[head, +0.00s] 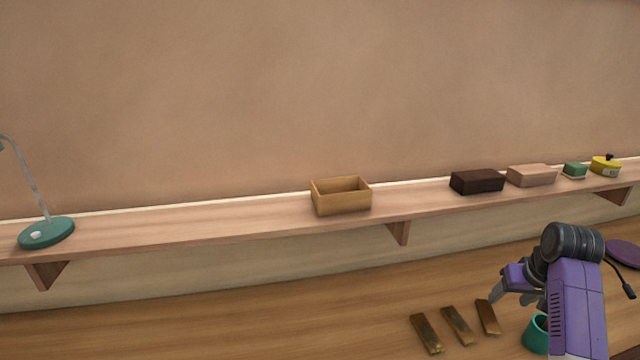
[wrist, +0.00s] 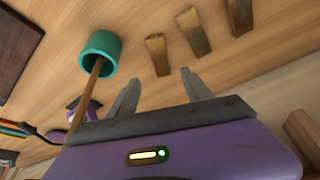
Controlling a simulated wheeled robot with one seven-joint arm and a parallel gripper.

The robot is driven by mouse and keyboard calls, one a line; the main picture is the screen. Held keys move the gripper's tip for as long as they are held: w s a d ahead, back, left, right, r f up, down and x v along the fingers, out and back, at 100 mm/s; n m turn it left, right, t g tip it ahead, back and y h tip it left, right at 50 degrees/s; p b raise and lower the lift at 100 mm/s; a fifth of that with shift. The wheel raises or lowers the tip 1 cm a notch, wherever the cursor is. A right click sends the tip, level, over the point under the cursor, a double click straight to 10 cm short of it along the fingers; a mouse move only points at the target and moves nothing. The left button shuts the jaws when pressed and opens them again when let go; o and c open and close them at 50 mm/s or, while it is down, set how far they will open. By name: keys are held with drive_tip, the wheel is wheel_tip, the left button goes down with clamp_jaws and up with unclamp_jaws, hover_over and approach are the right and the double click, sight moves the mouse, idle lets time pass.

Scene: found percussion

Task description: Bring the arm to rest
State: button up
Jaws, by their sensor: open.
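My purple arm reaches in at the lower right of the head view, and my gripper (head: 497,297) hangs above the wooden table. In the wrist view my gripper (wrist: 160,90) shows two grey fingers spread apart with nothing between them. Several brass bars (head: 456,325) lie on the table to the left of my gripper in the head view; bars also show beyond the fingertips in the wrist view (wrist: 193,30). A teal cup (head: 537,332) is partly hidden behind my arm. In the wrist view the teal cup (wrist: 100,48) has a wooden stick (wrist: 84,95) in it.
A wall shelf (head: 250,220) holds a teal lamp (head: 47,232), an open wooden box (head: 341,197), a dark block (head: 477,182), a pale block (head: 531,175), a green block (head: 575,170) and a yellow pot (head: 605,166). A purple disc (head: 625,252) lies at right. The table's left is clear.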

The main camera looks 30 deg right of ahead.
drive_tip(key=w+d+r+t+h, duration=0.3)
drive_tip(key=w+d+r, duration=0.1)
drive_tip(key=d+r, duration=0.15)
drive_tip(key=s+a+f+t+h+b, duration=0.1)
drive_tip(key=a+t, duration=0.2)
drive_tip(key=a, duration=0.6)
drive_tip(key=s+a+f+n+t+h, duration=0.1)
drive_tip(key=a+t, duration=0.1)
drive_tip(key=a, duration=0.6)
drive_tip(key=s+a+f+t+h+b, duration=0.1)
drive_tip(key=s+a+t, duration=0.15)
drive_tip(key=a, duration=0.65)
drive_tip(key=s+a+f+n+y+b, duration=0.2)
drive_tip(key=s+a+n+y, duration=0.4)
drive_tip(key=s+a, duration=1.7)
drive_tip(key=s+f+y, duration=0.1)
drive_tip(key=s+y, duration=0.1)
drive_tip(key=shift+s+a+f+t+y, duration=0.15)
drive_tip(key=shift+s+a+t+y, duration=0.15)
drive_tip(key=shift+s+a+t, duration=0.05)
